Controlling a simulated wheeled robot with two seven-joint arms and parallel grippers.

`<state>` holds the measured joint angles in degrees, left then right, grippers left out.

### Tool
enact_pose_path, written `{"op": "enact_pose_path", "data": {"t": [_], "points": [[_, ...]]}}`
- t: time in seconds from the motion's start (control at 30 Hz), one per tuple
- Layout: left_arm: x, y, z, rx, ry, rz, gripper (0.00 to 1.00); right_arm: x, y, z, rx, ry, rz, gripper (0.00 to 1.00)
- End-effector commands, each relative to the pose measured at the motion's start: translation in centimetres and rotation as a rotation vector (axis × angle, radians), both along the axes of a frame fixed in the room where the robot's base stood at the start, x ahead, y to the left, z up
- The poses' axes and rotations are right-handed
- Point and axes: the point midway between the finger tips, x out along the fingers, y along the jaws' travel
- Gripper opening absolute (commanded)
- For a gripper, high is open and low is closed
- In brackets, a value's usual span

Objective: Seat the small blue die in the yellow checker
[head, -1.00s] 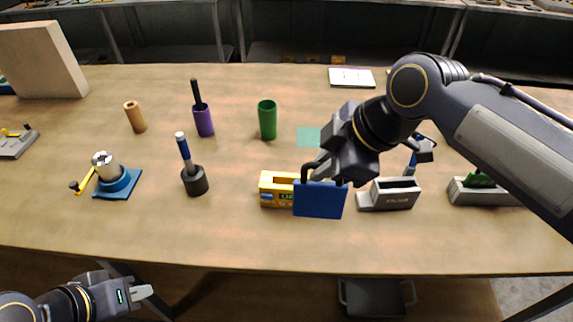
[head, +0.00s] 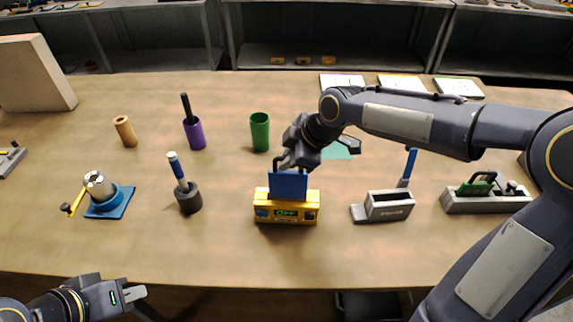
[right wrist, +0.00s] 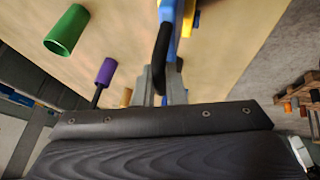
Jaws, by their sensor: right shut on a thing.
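The small blue die (head: 288,187) is a flat blue plate with a dark handle, held upright. My right gripper (head: 287,163) is shut on it, directly above the yellow checker (head: 287,217). The die's lower edge overlaps the checker's top in the head view; whether it has entered the slot I cannot tell. In the right wrist view the fingers (right wrist: 160,85) grip by the dark handle, and strips of blue die (right wrist: 173,45) and yellow checker (right wrist: 189,18) show beyond. My left gripper (head: 135,293) is empty off the table's front edge; its finger gap is unclear.
A grey slotted holder (head: 390,207) with a blue-handled piece behind it and a grey tray (head: 485,203) with a green piece stand to the right. A green cup (head: 260,132) stands behind the checker. A black round holder (head: 188,198) stands left. The front table strip is clear.

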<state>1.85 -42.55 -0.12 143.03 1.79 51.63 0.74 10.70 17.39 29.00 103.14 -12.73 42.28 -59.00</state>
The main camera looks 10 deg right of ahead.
Motion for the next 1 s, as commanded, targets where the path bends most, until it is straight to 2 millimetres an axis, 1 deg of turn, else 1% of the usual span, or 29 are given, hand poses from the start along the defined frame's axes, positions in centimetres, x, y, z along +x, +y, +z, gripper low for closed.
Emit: {"op": "enact_pose_path", "data": {"t": [0.17, 0.3, 0.37, 0.63, 0.77, 0.8, 0.93, 1.0], "points": [[0.0, 0.0, 0.3, 0.000, 0.000, 0.000, 0.00, 1.0, 0.2, -1.0, 0.002, 0.000, 0.002, 0.00], [0.0, 0.0, 0.4, 0.000, 0.000, 0.000, 0.00, 0.9, 0.2, -3.2, 0.001, 0.001, 0.000, 0.00], [0.0, 0.0, 0.4, 0.000, 0.000, 0.000, 0.00, 0.9, 0.2, -3.7, 0.001, 0.000, 0.000, 0.00], [0.0, 0.0, 0.4, 0.000, 0.000, 0.000, 0.00, 0.9, 0.2, -3.9, 0.001, -0.004, 0.000, 0.00], [0.0, 0.0, 0.0, 0.000, 0.000, 0.000, 0.00, 0.9, 0.2, -4.3, 0.001, -0.004, 0.000, 0.00], [0.0, 0.0, 0.1, 0.000, 0.000, 0.000, 0.00, 0.8, 0.1, -4.3, 0.001, -0.002, 0.001, 0.14], [0.0, 0.0, 0.2, 0.000, 0.000, 0.000, 0.00, 0.8, 0.1, -4.3, 0.001, -0.001, 0.001, 0.31], [0.0, 0.0, 0.2, 0.000, 0.000, 0.000, 0.00, 0.8, 0.1, -4.3, 0.001, -0.001, 0.001, 0.32]]}}
